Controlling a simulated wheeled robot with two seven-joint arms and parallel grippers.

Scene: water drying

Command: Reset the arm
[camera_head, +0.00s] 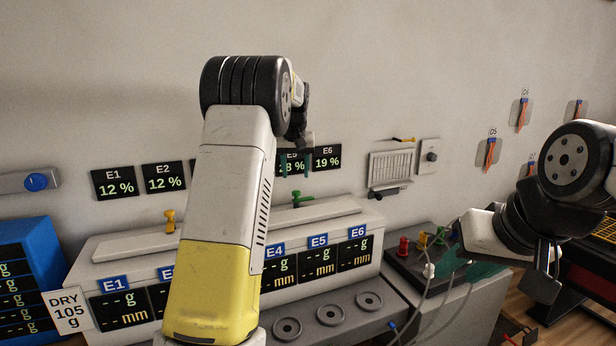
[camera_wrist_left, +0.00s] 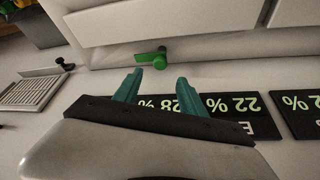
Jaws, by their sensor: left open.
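My left arm rises through the middle of the head view and bends over at the wrist. My left gripper (camera_head: 297,163) is partly hidden behind the wrist, near the wall displays. In the left wrist view its two teal fingers (camera_wrist_left: 159,88) stand apart with nothing between them. A green valve handle (camera_head: 300,199) sits on top of the white cabinet (camera_head: 120,243), just below the gripper. The handle also shows beyond the fingertips in the left wrist view (camera_wrist_left: 150,57).
E-labelled percent displays (camera_head: 327,157) hang on the wall close to the left gripper. A yellow handle (camera_head: 170,221) stands on the cabinet. A black box with coloured knobs (camera_head: 404,247) and cables lies near the right arm. A blue display unit (camera_head: 30,270) stands at the left.

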